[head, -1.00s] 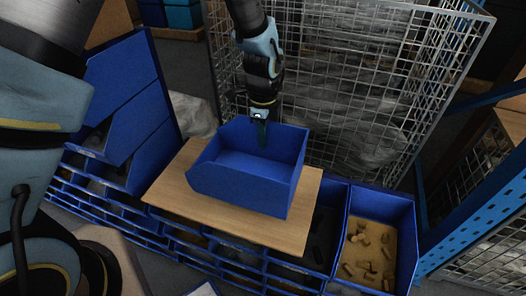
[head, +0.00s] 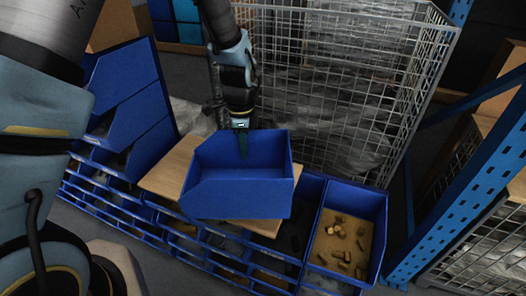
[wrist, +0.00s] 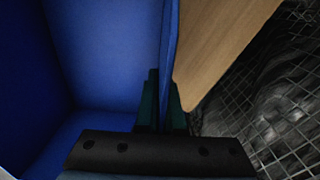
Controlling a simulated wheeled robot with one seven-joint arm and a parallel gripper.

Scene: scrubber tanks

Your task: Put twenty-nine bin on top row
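A blue bin (head: 236,197) hangs at my gripper (head: 242,142) in the head view, in front of and above a wooden board (head: 163,168). The bin looks empty, and no number on it can be read. In the wrist view, the green fingers of my gripper (wrist: 162,105) are on either side of the bin's thin wall (wrist: 169,60), shut on it. The bin's inside (wrist: 105,50) fills the left of that view. Below the board, rows of blue bins (head: 160,215) are stacked, partly hidden by the board and the held bin.
An open blue bin with small brown pieces (head: 345,235) stands at the right end of the top row. More blue bins (head: 125,95) stack up at the left. A wire mesh cage (head: 340,90) stands behind, and a blue perforated post (head: 465,200) at the right.

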